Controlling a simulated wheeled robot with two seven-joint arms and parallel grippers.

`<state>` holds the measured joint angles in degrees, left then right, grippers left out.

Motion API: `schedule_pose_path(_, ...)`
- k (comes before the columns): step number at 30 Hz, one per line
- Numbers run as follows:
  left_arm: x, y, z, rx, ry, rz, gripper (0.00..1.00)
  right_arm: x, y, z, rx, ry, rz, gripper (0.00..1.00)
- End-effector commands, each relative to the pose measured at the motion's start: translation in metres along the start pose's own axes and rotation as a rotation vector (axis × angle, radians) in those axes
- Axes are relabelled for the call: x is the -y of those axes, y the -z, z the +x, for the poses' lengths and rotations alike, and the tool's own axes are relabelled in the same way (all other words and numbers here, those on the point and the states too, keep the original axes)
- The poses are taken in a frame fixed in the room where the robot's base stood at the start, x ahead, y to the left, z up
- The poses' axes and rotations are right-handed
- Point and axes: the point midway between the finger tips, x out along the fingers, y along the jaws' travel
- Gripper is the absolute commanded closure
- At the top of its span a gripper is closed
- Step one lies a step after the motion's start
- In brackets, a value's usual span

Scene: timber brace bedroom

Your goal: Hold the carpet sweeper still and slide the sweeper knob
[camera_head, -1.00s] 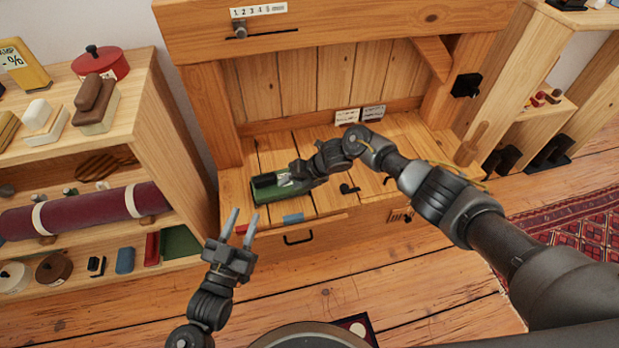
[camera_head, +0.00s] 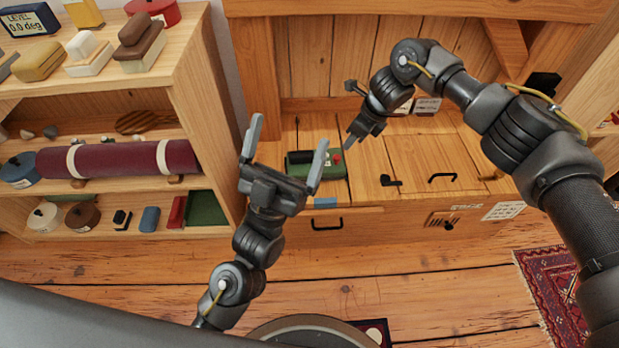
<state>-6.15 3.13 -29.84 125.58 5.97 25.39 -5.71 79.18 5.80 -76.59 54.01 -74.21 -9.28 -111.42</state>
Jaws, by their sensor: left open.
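The carpet sweeper (camera_head: 318,170) is a small green box with a dark top part on its left. It sits on the wooden bench top in the head view. A small red knob (camera_head: 337,158) shows on its right part. My left gripper (camera_head: 288,138) is open, with its two fingers spread and nothing between them; in the picture its right finger overlaps the sweeper's front.
A shelf unit (camera_head: 185,85) with boxes, pots and a rolled maroon carpet (camera_head: 120,160) stands on the left. A blue block (camera_head: 325,202) is at the bench's front edge. Black handles (camera_head: 443,177) lie right of the sweeper. A patterned rug (camera_head: 550,290) is at lower right.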

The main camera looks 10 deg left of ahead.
Motion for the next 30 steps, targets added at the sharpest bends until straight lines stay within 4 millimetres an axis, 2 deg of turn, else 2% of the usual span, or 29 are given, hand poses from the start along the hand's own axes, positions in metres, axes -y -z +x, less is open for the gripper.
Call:
schedule_pose_path(1, -0.008, -0.033, 0.005, 0.059, 0.013, 0.091, 0.02, 0.0, 0.0, 0.0, 0.0, 0.0, 0.0, 0.64)
schedule_pose_path(3, -0.016, -0.077, 0.007, 0.157, 0.022, 0.27, 0.02, 0.0, 0.0, 0.0, 0.0, 0.0, 0.001, 0.64)
schedule_pose_path(6, -0.026, -0.132, 0.002, 0.296, -0.002, 0.558, 0.02, 0.0, 0.0, 0.0, 0.001, 0.0, 0.001, 0.64)
schedule_pose_path(9, -0.031, -0.177, -0.01, 0.422, -0.062, 0.856, 0.02, 0.0, 0.0, 0.0, 0.001, 0.0, 0.001, 0.64)
schedule_pose_path(12, -0.032, -0.213, -0.025, 0.534, -0.149, 1.158, 0.02, 0.0, 0.0, 0.0, 0.001, 0.0, 0.001, 0.64)
schedule_pose_path(15, -0.028, -0.243, -0.045, 0.634, -0.262, 1.461, 0.02, 0.0, 0.0, 0.0, 0.001, 0.0, 0.001, 0.64)
schedule_pose_path(21, -0.009, -0.282, -0.092, 0.803, -0.561, 2.042, 0.02, 0.0, 0.0, 0.0, 0.001, 0.0, 0.001, 0.64)
schedule_pose_path(27, 0.022, -0.296, -0.144, 0.928, -0.953, 2.525, 0.02, 0.0, 0.0, 0.0, 0.001, 0.0, 0.001, 0.64)
schedule_pose_path(30, 0.038, -0.297, -0.16, 0.967, -1.136, 2.689, 0.02, 0.0, 0.0, 0.0, 0.001, 0.0, 0.001, 0.64)
